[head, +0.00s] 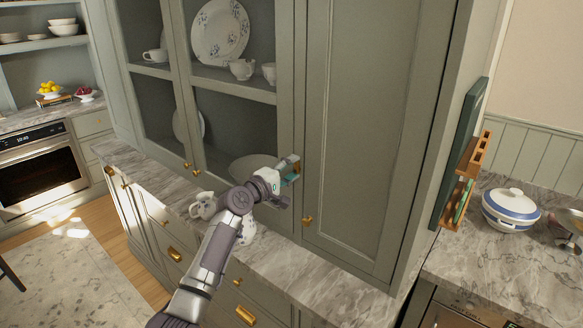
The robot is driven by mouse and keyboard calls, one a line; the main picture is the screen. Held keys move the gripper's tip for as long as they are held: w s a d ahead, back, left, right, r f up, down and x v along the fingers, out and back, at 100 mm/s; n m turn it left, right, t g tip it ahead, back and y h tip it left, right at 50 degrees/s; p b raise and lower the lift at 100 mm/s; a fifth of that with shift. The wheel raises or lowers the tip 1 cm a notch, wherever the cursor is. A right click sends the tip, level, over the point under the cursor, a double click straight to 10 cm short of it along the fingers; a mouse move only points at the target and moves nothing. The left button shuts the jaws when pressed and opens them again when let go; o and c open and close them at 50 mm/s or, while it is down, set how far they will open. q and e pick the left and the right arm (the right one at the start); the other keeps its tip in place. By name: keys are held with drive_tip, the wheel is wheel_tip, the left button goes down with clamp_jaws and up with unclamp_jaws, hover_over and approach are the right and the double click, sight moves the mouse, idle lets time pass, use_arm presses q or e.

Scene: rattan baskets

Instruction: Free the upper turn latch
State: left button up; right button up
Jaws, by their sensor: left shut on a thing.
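My left gripper (289,172) reaches up from the bottom of the head view to the frame beside the tall solid grey-green cabinet door (362,120). It is shut on the upper turn latch (296,167), a small brass piece at the door's left edge. The fingers hide most of the latch, so I cannot tell how far it is turned. A lower brass latch or knob (307,220) sits on the same door edge, below and apart from the gripper. The solid door looks closed. My right gripper is not in view.
Open-looking shelves left of the door hold a patterned plate (220,32) and a teapot (242,69). A patterned jug (203,206) stands on the marble counter (300,272) near my forearm.

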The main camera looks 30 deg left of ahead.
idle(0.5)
use_arm(q)
drive_tip(key=o, duration=1.1)
drive_tip(key=shift+a, duration=0.1)
drive_tip(key=shift+o, duration=0.2)
drive_tip(key=s, duration=1.2)
drive_tip(key=shift+a, duration=0.45)
